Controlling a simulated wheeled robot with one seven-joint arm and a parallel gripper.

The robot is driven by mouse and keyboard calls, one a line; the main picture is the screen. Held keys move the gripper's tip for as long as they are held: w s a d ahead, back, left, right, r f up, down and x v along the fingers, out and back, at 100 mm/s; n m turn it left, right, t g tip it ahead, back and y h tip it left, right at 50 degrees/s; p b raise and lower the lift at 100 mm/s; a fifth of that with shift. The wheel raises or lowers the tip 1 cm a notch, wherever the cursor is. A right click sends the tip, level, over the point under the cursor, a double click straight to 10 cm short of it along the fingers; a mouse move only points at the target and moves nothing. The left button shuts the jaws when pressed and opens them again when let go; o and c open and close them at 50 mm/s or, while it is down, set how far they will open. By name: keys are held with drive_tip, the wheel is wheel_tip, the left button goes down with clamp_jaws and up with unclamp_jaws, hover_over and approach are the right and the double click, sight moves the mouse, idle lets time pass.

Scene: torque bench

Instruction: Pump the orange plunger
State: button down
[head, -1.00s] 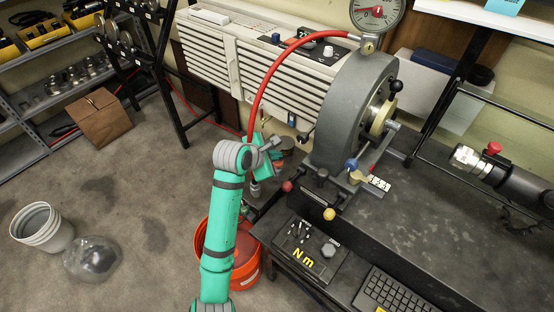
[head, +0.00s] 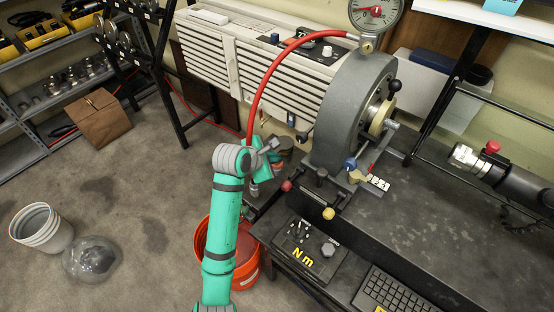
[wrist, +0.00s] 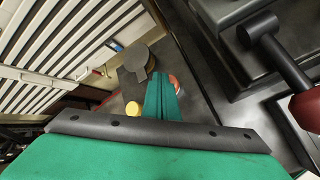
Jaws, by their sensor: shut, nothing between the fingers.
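My gripper (wrist: 160,98) is shut and empty; its teal fingers point away from the wrist camera. A small orange-red round top (wrist: 175,84), which looks like the orange plunger, shows just beyond and right of the fingertips, partly hidden by them. I cannot tell whether they touch. My arm hides most of the area below, and the fingertips are not clear there.
A yellow knob (wrist: 132,108) and a dark grey round cap (wrist: 139,60) lie close left of the fingers. A red-knobbed lever (wrist: 272,45) is at right. A red hose (head: 262,80) arches over my wrist. An orange bucket (head: 247,272) stands on the floor behind my arm.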

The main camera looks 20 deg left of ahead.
sight(275, 165)
drive_tip(key=shift+w+f, duration=0.1)
drive_tip(key=shift+f, duration=0.25)
drive_tip(key=shift+r, duration=0.15)
idle(0.3)
drive_tip(key=shift+s+d+r, duration=0.1)
drive_tip(key=shift+s+r, duration=0.1)
drive_tip(key=shift+r, duration=1.25)
wheel_tip(275, 165, up, 5)
idle(0.4)
idle(0.4)
